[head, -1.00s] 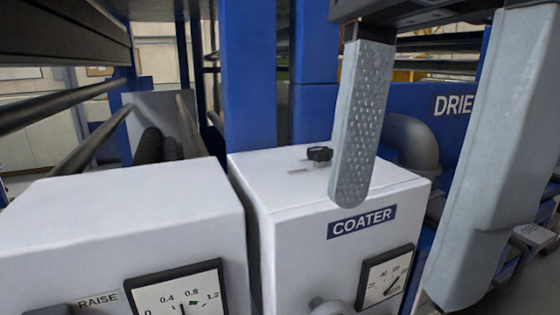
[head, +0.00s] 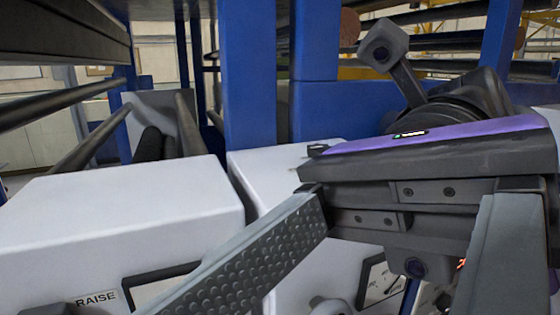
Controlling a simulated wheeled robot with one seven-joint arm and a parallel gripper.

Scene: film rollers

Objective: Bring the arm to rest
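My gripper (head: 345,290) fills the right half of the head view, close to the camera. Its dark grey body with a purple band shows above the fingers. The studded left finger slants down to the lower left, and the smooth grey right finger runs down at the right edge. The fingers are wide apart with nothing held between them. Both fingertips are cut off by the bottom of the picture. My gripper hides most of the white coater box (head: 262,180), including its name label.
A white box (head: 130,205) marked RAISE stands at the lower left, its gauge partly covered by my left finger. Blue frame posts (head: 255,75) rise behind. Dark rollers (head: 90,140) lie at the left. I cannot tell the finger's clearance from the boxes.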

